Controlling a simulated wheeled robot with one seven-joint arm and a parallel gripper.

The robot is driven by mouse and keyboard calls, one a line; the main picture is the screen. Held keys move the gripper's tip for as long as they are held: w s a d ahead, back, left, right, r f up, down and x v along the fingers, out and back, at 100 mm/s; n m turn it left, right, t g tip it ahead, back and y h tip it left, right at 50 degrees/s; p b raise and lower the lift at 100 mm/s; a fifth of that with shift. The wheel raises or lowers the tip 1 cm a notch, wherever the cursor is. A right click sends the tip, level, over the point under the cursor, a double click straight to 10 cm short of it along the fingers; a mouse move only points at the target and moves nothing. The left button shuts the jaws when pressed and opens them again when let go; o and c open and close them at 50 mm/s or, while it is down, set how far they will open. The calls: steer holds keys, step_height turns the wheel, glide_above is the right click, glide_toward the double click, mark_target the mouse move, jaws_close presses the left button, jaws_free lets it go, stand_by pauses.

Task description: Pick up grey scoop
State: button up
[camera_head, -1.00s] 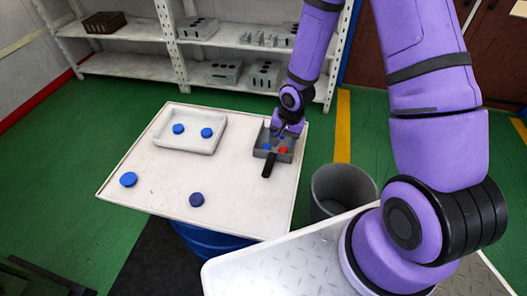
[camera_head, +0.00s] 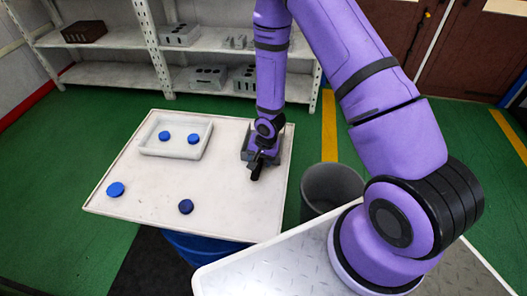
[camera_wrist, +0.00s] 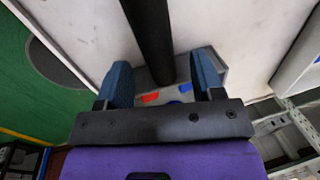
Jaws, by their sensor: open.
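The grey scoop (camera_head: 246,152) lies on the right part of the white table, largely hidden by my arm in the head view. Its dark handle (camera_head: 256,172) points toward the front of the table. In the wrist view the dark handle (camera_wrist: 150,40) runs between my two blue fingers, with the grey scoop pan (camera_wrist: 211,60) beyond. A red piece (camera_wrist: 150,98) and part of a blue piece (camera_wrist: 186,87) show in the pan. My gripper (camera_wrist: 165,80) is open, one finger on each side of the handle, with gaps visible.
A white tray (camera_head: 206,142) with two blue discs stands at the back left of the table. Two more blue discs (camera_head: 116,189) (camera_head: 186,206) lie near the front. A grey bin (camera_head: 330,187) stands right of the table. The table middle is clear.

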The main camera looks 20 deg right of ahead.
steer(key=shift+w+a+f, duration=0.1)
steer(key=shift+a+f, duration=0.1)
steer(key=shift+f, duration=1.05)
steer(key=c, duration=1.1)
steer(key=shift+r, duration=0.25)
